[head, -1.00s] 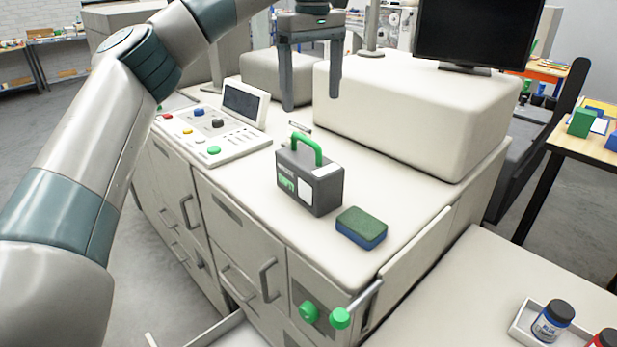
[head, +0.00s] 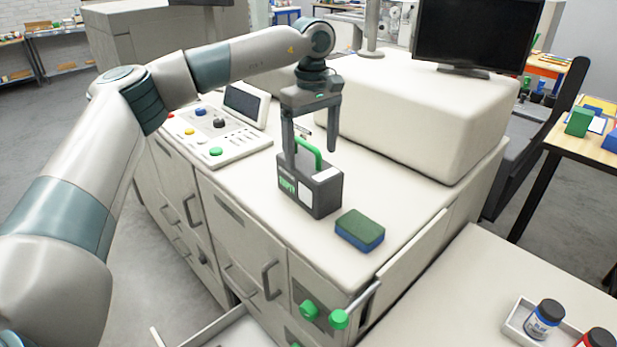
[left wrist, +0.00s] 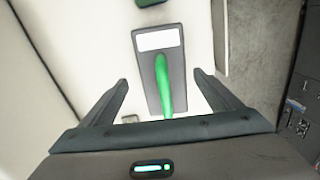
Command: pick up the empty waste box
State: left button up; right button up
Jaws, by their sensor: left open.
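The waste box (head: 318,196) is a dark grey box with a green handle and a green and white "EMPTY" label. It stands upright on the white machine top. It also shows in the left wrist view (left wrist: 148,77), with its green handle (left wrist: 165,85) running lengthwise between the fingers. My left gripper (head: 310,156) is open just above the box, pointing down, with its fingers to either side of the handle. In the left wrist view the gripper (left wrist: 162,88) holds nothing. My right gripper is in neither view.
A green and blue sponge (head: 360,230) lies right of the box. A control panel (head: 215,130) with coloured buttons is to the left. A raised white housing (head: 420,115) stands behind. A tray with bottles (head: 545,318) is at the lower right.

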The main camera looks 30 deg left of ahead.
aim_at(308, 162)
pick_arm(q)
jog(key=shift+s+a+f+p, duration=0.1)
jog(key=shift+a+f+p, duration=0.05)
jog(key=shift+f+p, duration=0.45)
jog(key=shift+s+a+f+p, duration=0.1)
jog(key=shift+f+p, duration=0.35)
jog(key=shift+p, duration=0.15)
notch_tip(308, 162, down, 2)
jog(key=shift+a+f+p, duration=0.1)
jog(key=shift+p, duration=0.4)
jog(key=shift+f, duration=0.45)
jog(key=c, duration=1.3)
